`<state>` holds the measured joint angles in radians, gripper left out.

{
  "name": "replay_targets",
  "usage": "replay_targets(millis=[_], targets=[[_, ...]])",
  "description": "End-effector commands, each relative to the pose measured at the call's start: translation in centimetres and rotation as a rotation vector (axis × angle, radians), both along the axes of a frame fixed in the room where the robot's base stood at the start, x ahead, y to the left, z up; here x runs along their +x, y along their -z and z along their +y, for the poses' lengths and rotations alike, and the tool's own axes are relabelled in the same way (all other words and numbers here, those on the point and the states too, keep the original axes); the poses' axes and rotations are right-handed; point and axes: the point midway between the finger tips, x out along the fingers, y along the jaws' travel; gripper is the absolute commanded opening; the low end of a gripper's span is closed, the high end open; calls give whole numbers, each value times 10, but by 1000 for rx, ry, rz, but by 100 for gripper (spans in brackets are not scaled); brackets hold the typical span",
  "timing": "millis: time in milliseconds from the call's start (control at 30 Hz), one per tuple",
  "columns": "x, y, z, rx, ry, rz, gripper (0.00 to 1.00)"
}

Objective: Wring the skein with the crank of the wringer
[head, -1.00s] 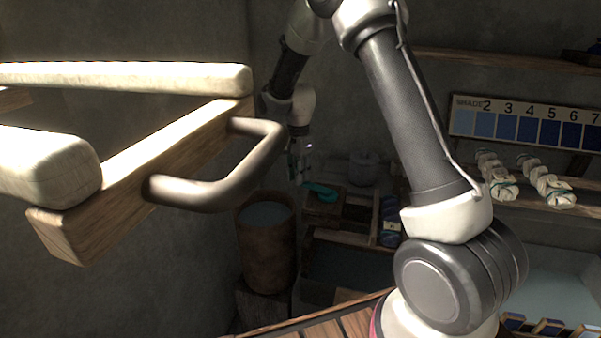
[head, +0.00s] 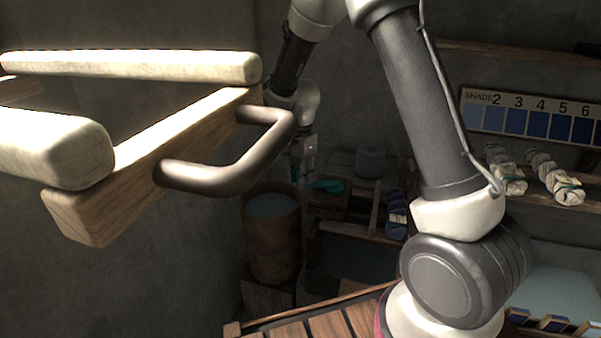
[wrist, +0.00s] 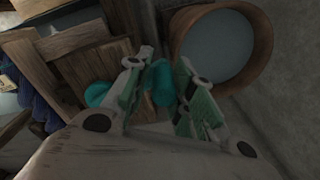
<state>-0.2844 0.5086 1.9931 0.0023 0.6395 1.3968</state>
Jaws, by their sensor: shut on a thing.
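My gripper (wrist: 163,68) hangs fingers-down over the dye corner; it is small and dark in the head view (head: 304,165). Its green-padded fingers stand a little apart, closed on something. A teal thing (wrist: 161,84) shows between and behind the fingers, with another part (wrist: 97,93) left of them. In the head view the teal thing (head: 327,186) is beside the fingertips, above a wooden box. I cannot make out whether it is what the fingers hold. I cannot clearly pick out the wringer's crank or a skein on it.
A wooden frame (head: 95,222) with pale rollers and a dark handle (head: 225,180) fills the left foreground. Pale skeins (head: 505,170) lie on the right shelf below a shade chart (head: 530,118).

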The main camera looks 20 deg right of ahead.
Motion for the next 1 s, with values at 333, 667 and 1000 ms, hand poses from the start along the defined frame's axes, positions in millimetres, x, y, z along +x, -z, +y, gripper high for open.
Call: replay_targets(millis=[333, 667, 1000], targets=[[-23, 1, -1, -7, 1, 11, 0], [-40, 1, -3, -7, 1, 9, 0], [-51, 1, -2, -4, 0, 6, 0]])
